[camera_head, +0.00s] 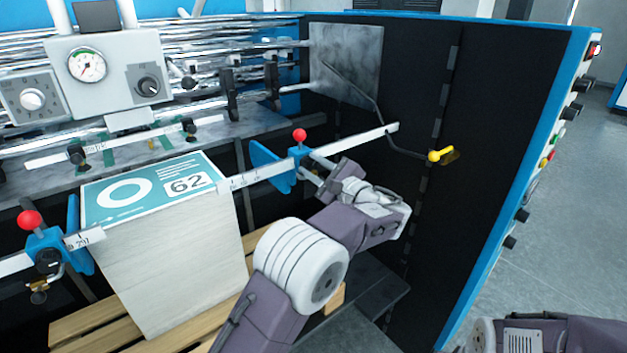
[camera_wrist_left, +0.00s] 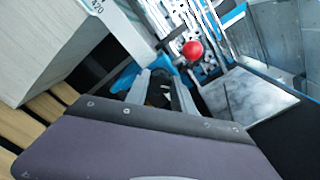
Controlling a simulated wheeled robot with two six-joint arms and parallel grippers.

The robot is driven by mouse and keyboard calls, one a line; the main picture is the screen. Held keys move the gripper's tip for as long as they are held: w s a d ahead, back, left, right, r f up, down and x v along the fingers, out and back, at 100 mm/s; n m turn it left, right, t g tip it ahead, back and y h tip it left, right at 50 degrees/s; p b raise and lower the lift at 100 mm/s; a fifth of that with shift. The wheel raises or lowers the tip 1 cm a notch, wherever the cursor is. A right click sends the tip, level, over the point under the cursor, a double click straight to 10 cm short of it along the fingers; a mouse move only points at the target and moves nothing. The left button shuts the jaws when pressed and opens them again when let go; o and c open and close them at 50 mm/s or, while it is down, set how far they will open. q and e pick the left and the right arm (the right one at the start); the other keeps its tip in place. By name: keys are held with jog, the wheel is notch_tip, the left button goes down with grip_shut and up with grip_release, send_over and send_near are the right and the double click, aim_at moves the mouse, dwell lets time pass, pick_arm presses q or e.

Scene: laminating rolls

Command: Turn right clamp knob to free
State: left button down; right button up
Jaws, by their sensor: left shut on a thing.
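The right clamp (camera_head: 299,154) is blue with a red ball on top and sits on the white ruler bar, right of the paper stack. It also shows in the wrist view, with its red ball (camera_wrist_left: 193,48) just beyond my fingers. My left gripper (camera_head: 315,180) reaches the clamp's underside from the right. In the wrist view my left gripper (camera_wrist_left: 162,86) has its fingers shut around a small dark part at the clamp, where the right clamp knob is. The knob itself is mostly hidden by the fingers. My right gripper is out of view; only part of that arm shows at the bottom right.
A tall paper stack (camera_head: 175,270) with a teal "62" top sheet stands on a wooden pallet (camera_head: 95,325). The left clamp (camera_head: 42,245) is on the bar at the left. A black side panel (camera_head: 480,130) and a yellow-knobbed lever (camera_head: 434,156) are right of my gripper.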

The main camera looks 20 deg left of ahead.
pick_arm(q)
jog(key=n+b, duration=0.2)
jog(key=b, duration=0.1)
jog(key=n+b, duration=0.3)
jog(key=shift+a+f+n, duration=0.1)
jog(key=shift+f+n, duration=0.1)
jog(key=shift+n, duration=0.1)
jog(key=n+b, duration=0.2)
jog(key=shift+n+b, duration=0.4)
jog(key=shift+r+n+b, duration=0.15)
jog(key=shift+n+b, duration=0.4)
jog(key=shift+n, duration=0.25)
jog(key=shift+r, duration=0.1)
jog(key=c, duration=1.1)
grip_release()
jog(key=shift+a, duration=0.1)
